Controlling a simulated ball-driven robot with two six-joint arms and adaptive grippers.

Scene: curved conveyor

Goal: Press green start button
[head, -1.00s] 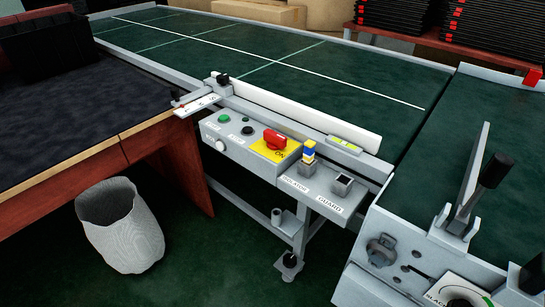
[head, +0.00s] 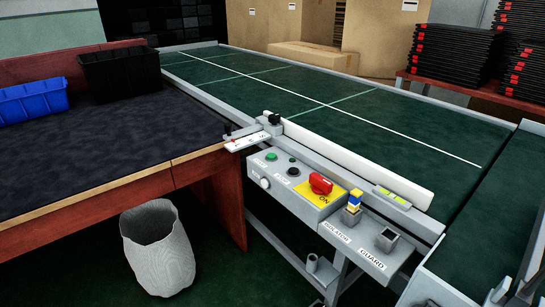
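The green start button (head: 271,157) is a small round button at the upper left of the grey control box (head: 315,205) on the conveyor's near side. A red rotary switch (head: 320,184) on a yellow plate is further right on the same box. A pale round knob (head: 265,183) is on the box's front left. Nothing covers the green button. Neither of my grippers shows in the head view.
The green conveyor (head: 340,95) runs behind the box. A dark-topped table (head: 100,150) with a blue bin (head: 32,101) and a black bin (head: 108,68) stands left. A pale waste basket (head: 158,250) is on the floor below. Cartons (head: 385,40) and stacked black trays (head: 450,52) stand behind.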

